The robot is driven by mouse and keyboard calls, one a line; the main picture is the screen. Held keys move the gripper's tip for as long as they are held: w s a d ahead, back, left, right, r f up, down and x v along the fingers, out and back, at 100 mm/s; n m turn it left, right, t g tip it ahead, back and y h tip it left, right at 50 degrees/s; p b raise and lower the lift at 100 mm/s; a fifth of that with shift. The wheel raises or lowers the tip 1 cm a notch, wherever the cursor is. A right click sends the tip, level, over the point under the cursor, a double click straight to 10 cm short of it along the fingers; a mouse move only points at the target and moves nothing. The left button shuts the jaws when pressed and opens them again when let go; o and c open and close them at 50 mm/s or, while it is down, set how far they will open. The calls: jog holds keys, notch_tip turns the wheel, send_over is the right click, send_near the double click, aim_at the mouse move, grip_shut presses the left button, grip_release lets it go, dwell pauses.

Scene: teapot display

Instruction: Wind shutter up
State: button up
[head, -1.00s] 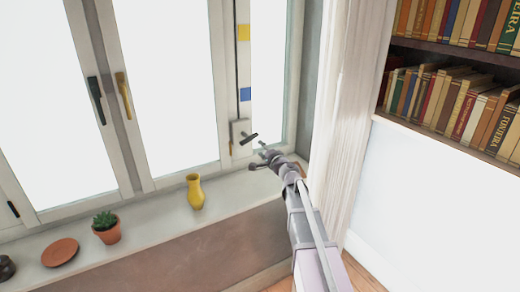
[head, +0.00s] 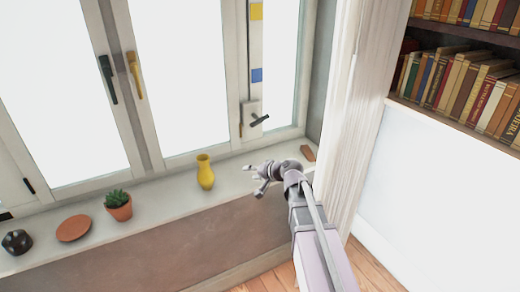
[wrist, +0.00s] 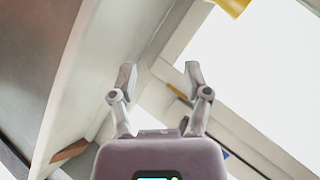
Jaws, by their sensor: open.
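The window's narrow right section has a pale upright strip with a yellow patch (head: 256,11) and a blue patch (head: 257,75). Below them sits a pale plate (head: 252,106) with a dark crank-like handle (head: 260,120) and a small orange-brown piece (head: 241,128). My gripper (head: 254,180) is open and empty, below the handle and apart from it, in front of the sill. In the wrist view its two fingers (wrist: 160,75) are spread with nothing between them. I cannot make out the handle there. No shutter slats show against the bright panes.
On the sill (head: 165,190) stand a yellow vase (head: 206,173), a potted plant (head: 118,206), a terracotta saucer (head: 74,228) and a dark faceted object (head: 17,242). An orange-brown block (head: 308,153) lies near the pale curtain (head: 354,110). A bookshelf (head: 450,50) is at right.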

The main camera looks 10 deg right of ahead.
jog(key=s+d+f+n+g+h, duration=0.1)
jog(key=s+d+f+g+h, duration=0.1)
jog(key=s, duration=0.5)
jog(key=s+d+f+n+g+h, duration=0.2)
jog(key=s+f+g+h, duration=0.1)
jog(key=s, duration=0.5)
jog(key=s+d+f+n+g+h, duration=0.1)
jog(key=s+d+f+g+h, duration=0.1)
jog(key=s, duration=0.5)
jog(key=shift+s+f+g+h, duration=0.15)
jog(key=shift+f+g+h, duration=0.35)
jog(key=shift+f+g, duration=0.6)
jog(key=shift+f, duration=0.15)
